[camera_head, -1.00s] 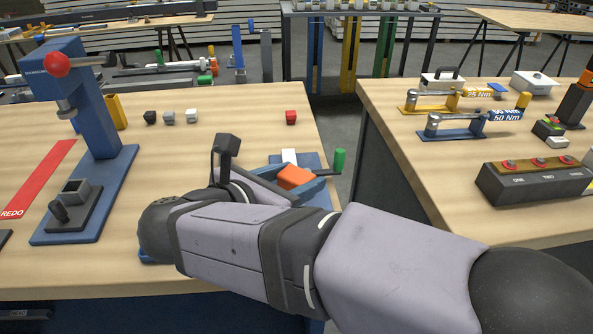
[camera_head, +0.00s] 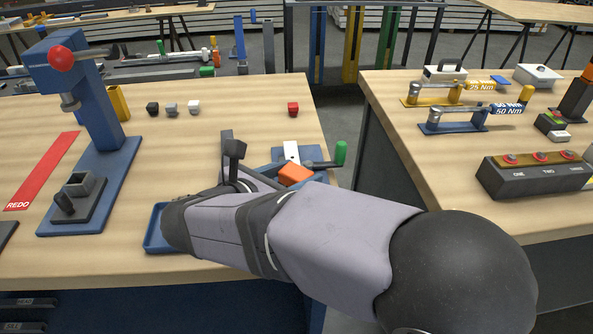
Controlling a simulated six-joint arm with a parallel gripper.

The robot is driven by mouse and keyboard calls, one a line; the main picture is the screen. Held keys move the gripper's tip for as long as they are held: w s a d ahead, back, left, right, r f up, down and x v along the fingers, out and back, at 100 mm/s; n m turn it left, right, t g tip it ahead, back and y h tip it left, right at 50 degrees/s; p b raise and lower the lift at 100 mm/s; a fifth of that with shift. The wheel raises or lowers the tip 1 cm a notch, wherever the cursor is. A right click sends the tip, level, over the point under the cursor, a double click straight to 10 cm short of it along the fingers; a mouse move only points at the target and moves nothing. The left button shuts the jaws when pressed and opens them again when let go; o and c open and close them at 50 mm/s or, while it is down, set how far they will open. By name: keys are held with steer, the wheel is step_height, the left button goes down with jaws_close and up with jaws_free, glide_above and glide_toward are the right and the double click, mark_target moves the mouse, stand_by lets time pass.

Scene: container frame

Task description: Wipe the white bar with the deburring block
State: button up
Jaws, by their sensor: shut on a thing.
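The white bar (camera_head: 291,152) stands up from a blue fixture (camera_head: 312,153) near the right edge of the left bench. An orange block (camera_head: 295,175), which looks like the deburring block, is just in front of it. My gripper (camera_head: 280,178) is partly hidden behind my arm and shut on this block. The block overlaps the bar's lower part in the picture; I cannot tell whether they touch.
A green-ended lever (camera_head: 341,153) sticks out beside the bar. A blue tray (camera_head: 154,238) lies partly under my wrist. A blue press (camera_head: 95,120) stands at left. Small cubes, one red (camera_head: 293,109), lie behind. A gap separates the right bench (camera_head: 420,170).

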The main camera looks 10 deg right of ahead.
steer(key=s+b, duration=0.1)
steer(key=s, duration=0.2)
steer(key=shift+s+f, duration=0.15)
step_height(320, 180, up, 9)
steer(key=p, duration=0.3)
steer(key=shift+f, duration=0.2)
stand_by(0.4)
